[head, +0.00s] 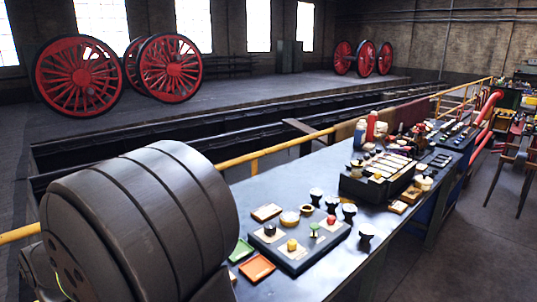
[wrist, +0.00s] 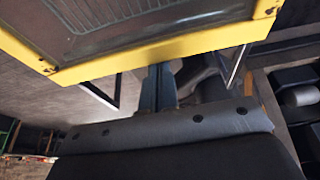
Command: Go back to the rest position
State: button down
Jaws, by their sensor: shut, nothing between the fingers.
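My gripper's fingers do not show in either view. In the head view a large dark grey rounded part of my own arm fills the lower left and covers the near left end of the bench. In the wrist view a dark grey rounded body with small bolts fills the bottom, and it looks like part of my own arm. A ribbed grey panel with a worn yellow edge (wrist: 160,52) spans the top of that view. I cannot tell what the panel belongs to.
The long workbench (head: 310,180) carries a grey board (head: 290,262) with coloured knobs, green (head: 240,250) and orange (head: 257,268) trays, and a dark box (head: 365,189). A yellow rail (head: 270,152) runs behind it. Red wheels (head: 170,68) stand farther back.

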notch_tip(320, 180, up, 9)
jog(key=s+d+x, duration=0.1)
jog(key=x, duration=0.8)
jog(key=w+a, duration=0.3)
jog(key=shift+w+a+f, duration=0.15)
jog(key=shift+w+f, duration=0.05)
jog(key=shift+f, duration=0.05)
jog(key=s+d, duration=1.4)
jog(key=s+v, duration=0.1)
jog(key=v, duration=0.7)
jog(key=shift+d+r, duration=0.35)
jog(key=shift+r, duration=0.2)
jog(key=shift+w, duration=0.1)
